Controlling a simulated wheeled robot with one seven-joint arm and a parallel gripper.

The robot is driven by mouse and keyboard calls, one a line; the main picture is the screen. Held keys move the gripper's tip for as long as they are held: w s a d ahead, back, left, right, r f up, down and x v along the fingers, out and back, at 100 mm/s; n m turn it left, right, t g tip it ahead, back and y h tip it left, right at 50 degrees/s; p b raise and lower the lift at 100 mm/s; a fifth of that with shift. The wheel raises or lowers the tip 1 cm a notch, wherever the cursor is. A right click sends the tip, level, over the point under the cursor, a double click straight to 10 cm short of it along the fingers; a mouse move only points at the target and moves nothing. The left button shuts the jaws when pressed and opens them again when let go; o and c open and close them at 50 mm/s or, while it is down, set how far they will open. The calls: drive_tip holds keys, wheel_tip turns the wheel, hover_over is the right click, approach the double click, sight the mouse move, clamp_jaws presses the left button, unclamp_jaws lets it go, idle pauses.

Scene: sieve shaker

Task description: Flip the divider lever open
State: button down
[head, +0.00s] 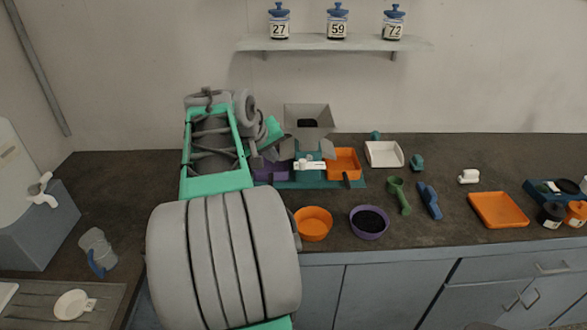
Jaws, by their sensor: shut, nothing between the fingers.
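The divider (318,184) stands on the counter near the wall on a teal base, with a grey hopper (308,112) on top. A white lever-like part (310,163) shows at its front, below the hopper. A purple tray (270,173) is at its left and an orange tray (344,160) at its right. My gripper (287,151) is just left of the hopper's lower part, close to the white part. It is shut and empty. Its fingertips are small and blend with the grey divider; I cannot tell whether they touch it. My arm hides the area to the left.
In front of the divider are an orange bowl (313,224) and a purple bowl (369,221) with dark contents. A green scoop (399,195), a blue tool (430,200) and an orange tray stand right. A shelf (335,44) with jars hangs above.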

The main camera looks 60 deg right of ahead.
drive_tip(key=shift+a, duration=0.1)
drive_tip(key=s+d+f+p, duration=0.1)
drive_tip(key=d+f+p, duration=0.1)
drive_tip(key=d+f, duration=0.6)
drive_tip(key=shift+s+d, duration=0.4)
drive_tip(key=shift+d, duration=0.2)
drive_tip(key=shift+s, duration=0.15)
